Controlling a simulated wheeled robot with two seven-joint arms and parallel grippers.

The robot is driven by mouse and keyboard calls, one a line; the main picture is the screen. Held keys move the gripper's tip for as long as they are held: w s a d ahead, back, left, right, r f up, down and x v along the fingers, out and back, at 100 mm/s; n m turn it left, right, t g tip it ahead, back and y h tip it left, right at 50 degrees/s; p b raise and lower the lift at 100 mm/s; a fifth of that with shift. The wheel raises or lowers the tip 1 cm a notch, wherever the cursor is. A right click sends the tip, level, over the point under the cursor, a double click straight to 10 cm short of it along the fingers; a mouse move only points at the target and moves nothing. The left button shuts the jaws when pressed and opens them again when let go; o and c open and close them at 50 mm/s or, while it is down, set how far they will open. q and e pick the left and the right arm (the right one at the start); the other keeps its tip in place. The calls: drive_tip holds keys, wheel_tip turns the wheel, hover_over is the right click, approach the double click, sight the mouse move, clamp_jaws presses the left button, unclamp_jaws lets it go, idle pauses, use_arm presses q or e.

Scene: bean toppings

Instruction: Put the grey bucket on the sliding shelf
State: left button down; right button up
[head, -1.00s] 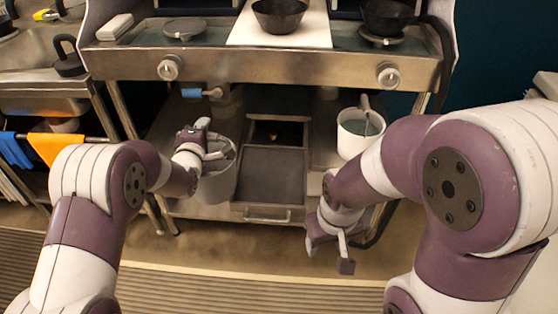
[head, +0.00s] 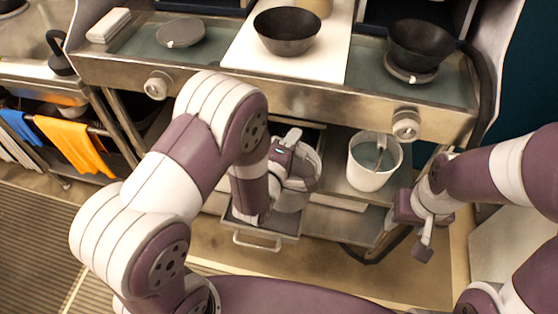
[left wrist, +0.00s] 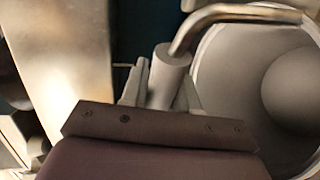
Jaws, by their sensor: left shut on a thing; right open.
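The grey bucket (head: 291,200) is at the middle of the lower level, over the sliding shelf (head: 285,228). I cannot tell whether its base touches the shelf. My left gripper (head: 299,150) is shut on the bucket's handle at its top; in the left wrist view the handle (left wrist: 168,75) sits between the fingers and the bucket (left wrist: 222,105) is at the right. My left arm hides part of the bucket and of the shelf. The shelf has a front bar handle (head: 257,243). My right gripper (head: 425,230) is open and empty, right of the stand.
A white bucket (head: 372,172) with a utensil stands on the lower level, right of the grey bucket. Above are a counter with knobs, a dark bowl (head: 287,45) on a white board and a dark pan (head: 420,45). Floor in front is open.

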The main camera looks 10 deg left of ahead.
use_arm(q)
drive_tip(key=w+a+f, duration=0.1)
drive_tip(key=a, duration=0.1)
drive_tip(key=w+a+f, duration=0.2)
drive_tip(key=a+f, duration=0.1)
drive_tip(key=shift+w+a+f+b, duration=0.1)
drive_tip(key=shift+w+a+b, duration=0.2)
drive_tip(key=f, duration=0.2)
drive_tip(key=f+b, duration=0.1)
drive_tip(key=shift+a+f, duration=0.25)
drive_tip(key=shift+w+f, duration=0.1)
drive_tip(key=shift+f, duration=0.25)
drive_tip(key=shift+f, duration=0.1)
drive_tip(key=c, duration=0.8)
unclamp_jaws()
drive_tip(key=shift+c, duration=0.2)
